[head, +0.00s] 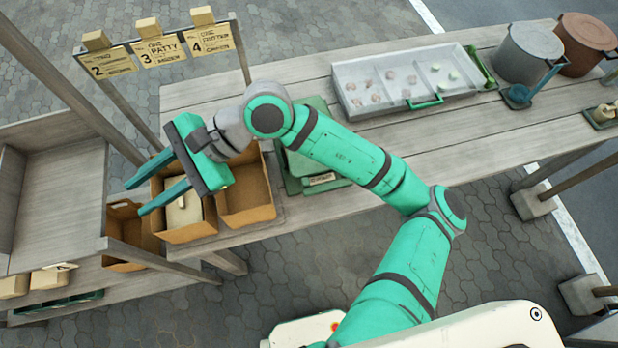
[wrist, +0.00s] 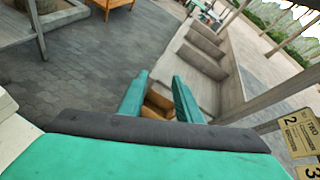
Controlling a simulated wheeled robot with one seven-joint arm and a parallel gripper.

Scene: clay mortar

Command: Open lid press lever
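My gripper (head: 137,197) is open and empty, its two green fingers apart and pointing left above the cardboard boxes. It also shows open in the wrist view (wrist: 160,80). A tray with a clear lid (head: 385,66) sits on the long table; the lid looks shut, with a green handle (head: 425,103) at its front. A green lever-like bar (head: 479,66) is at the tray's right end. A green device (head: 320,182) on the table's front edge is partly hidden behind my arm, so I cannot tell its lid or lever state. My gripper is well left of all these.
Open cardboard boxes (head: 246,205) stand at the table's left end; one holds a pale item (head: 184,213). A sign rack (head: 162,50) stands behind my gripper. A wooden shelf (head: 55,190) is at left. Pots (head: 528,55) stand at the right.

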